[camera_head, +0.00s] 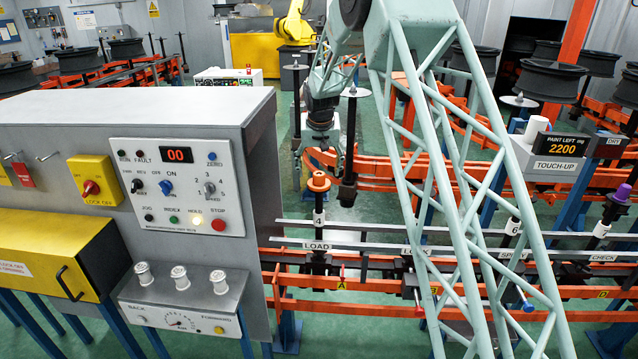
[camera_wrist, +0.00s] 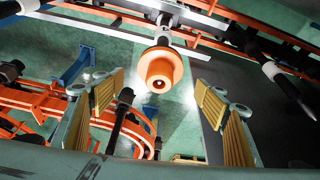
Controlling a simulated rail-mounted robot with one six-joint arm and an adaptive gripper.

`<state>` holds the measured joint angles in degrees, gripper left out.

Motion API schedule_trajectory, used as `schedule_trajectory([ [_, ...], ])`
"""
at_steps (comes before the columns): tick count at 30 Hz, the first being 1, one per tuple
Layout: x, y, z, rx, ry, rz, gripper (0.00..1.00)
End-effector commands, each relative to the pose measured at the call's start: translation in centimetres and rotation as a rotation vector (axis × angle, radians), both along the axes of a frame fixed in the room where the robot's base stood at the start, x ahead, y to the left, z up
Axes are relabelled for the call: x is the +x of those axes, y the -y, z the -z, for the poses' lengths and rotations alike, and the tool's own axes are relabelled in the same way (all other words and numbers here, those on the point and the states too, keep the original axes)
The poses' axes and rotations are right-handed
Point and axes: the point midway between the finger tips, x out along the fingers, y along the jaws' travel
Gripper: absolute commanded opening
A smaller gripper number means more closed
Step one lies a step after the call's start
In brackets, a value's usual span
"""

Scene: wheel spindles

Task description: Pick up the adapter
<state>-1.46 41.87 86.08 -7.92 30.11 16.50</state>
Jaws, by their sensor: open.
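The adapter, which I take to be the orange flanged piece (camera_head: 318,182), sits upright on top of the spindle marked 4 at the LOAD station. In the wrist view the orange adapter (camera_wrist: 161,70) shows its round face and central hole, between the finger pads and apparently beyond them. My gripper (camera_head: 320,143) hangs above and close to the adapter in the head view, and its fingertips are small and dark there. In the wrist view my gripper (camera_wrist: 160,88) is open, with a yellow-padded finger on each side and nothing held. No contact with the adapter shows.
A grey control cabinet (camera_head: 60,145) stands at the left. A black post (camera_head: 349,150) rises just right of the adapter. Orange rails (camera_head: 400,172) run behind. A purple-topped spindle (camera_head: 620,194) stands at the right near CHECK. My lattice arm link covers the middle right.

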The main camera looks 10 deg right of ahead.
Motion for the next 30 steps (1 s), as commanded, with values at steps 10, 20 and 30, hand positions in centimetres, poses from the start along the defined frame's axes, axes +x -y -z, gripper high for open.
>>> schedule_trajectory([
  [10,0.4,0.1,1.4,-0.001,-0.002,0.000,0.66],
  [20,1.5,0.3,4.2,0.000,-0.001,0.000,0.66],
  [30,1.8,0.3,4.8,0.000,0.000,0.000,0.66],
])
